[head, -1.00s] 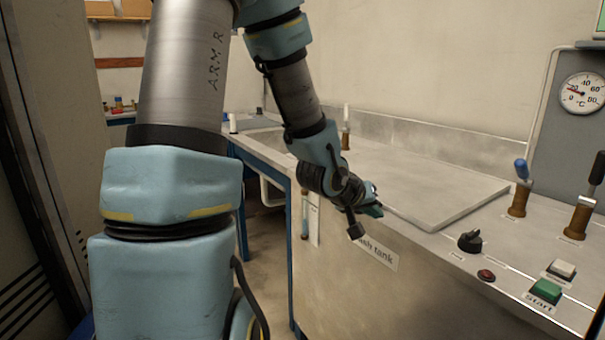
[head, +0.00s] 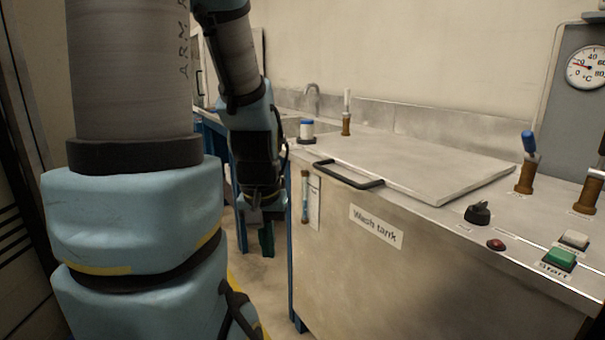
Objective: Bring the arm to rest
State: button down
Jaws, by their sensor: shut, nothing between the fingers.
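My arm hangs down in the left half of the head view, in front of the floor gap beside the wash tank (head: 420,255). My gripper (head: 266,246) points downward, left of the tank's front panel and below the level of its top. Its dark green fingers are shut, with nothing seen in them. It appears apart from the tank. Part of the bench behind is hidden by my arm.
The tank lid (head: 420,165) lies flat, with a black handle (head: 348,176) at its front edge. Levers (head: 527,165), a black knob (head: 477,213) and a green start button (head: 558,258) stand at right. A small jar (head: 307,130) stands near the sink.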

notch_tip(320, 180, down, 4)
jog(key=b, duration=0.3)
notch_tip(320, 180, up, 14)
jog(key=p, duration=1.4)
jog(key=shift+s, duration=0.3)
jog(key=shift+w+d+r, duration=0.1)
jog(key=shift+r, duration=0.05)
